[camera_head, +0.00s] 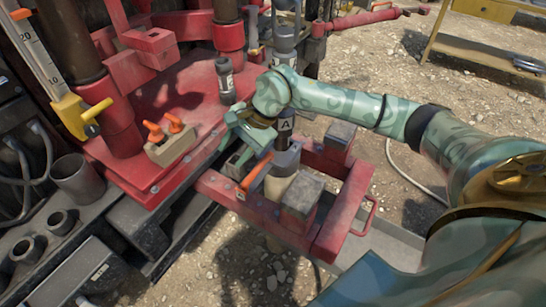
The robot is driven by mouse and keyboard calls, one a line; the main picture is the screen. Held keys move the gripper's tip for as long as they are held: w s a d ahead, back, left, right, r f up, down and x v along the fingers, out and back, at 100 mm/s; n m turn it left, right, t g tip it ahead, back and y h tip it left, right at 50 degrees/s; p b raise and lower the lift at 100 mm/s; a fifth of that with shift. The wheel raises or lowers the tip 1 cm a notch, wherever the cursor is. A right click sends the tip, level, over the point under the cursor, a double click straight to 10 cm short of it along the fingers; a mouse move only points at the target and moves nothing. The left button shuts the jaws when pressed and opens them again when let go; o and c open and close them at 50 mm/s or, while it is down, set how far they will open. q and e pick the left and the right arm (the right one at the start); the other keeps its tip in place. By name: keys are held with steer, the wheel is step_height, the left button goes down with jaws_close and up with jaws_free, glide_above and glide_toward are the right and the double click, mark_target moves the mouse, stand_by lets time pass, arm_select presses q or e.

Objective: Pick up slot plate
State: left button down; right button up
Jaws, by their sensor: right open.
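My right gripper (240,150) is open, with its green fingers pointing down over the edge of the red deck. A part with an orange handle (256,174) sits just below and right of the fingers, on the red frame. I cannot tell for sure whether it is the slot plate. A small grey piece (236,163) lies partly hidden under the fingers. I see no firm contact between the fingers and either part. My left gripper is out of view.
The red frame (345,215) carries grey blocks (302,194). A beige holder (171,150) with two orange handles sits on the red deck (190,105). Gravel (245,265) lies open in front.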

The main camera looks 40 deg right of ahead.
steer(key=d+r+h, duration=0.2)
steer(key=d+h, duration=0.3)
steer(key=d, duration=0.7)
steer(key=b, duration=0.3)
glide_toward(267, 155)
steer(key=shift+g, duration=0.4)
steer(key=f, duration=0.1)
steer(key=w+f, duration=0.1)
steer(key=f, duration=0.3)
steer(key=shift+w+a, duration=0.25)
steer(key=shift+a, duration=0.15)
steer(key=f, duration=0.2)
steer(key=f+b, duration=0.1)
steer(key=f, duration=0.1)
steer(key=w+f+b, duration=0.1)
steer(key=f, duration=0.1)
steer(key=shift+a, duration=0.2)
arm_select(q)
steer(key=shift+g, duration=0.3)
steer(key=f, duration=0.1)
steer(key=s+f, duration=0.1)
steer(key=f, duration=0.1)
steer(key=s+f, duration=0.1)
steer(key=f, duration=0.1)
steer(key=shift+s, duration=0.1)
arm_select(e)
steer(key=shift+s+r, duration=0.1)
jaws_close()
steer(key=shift+r, duration=0.1)
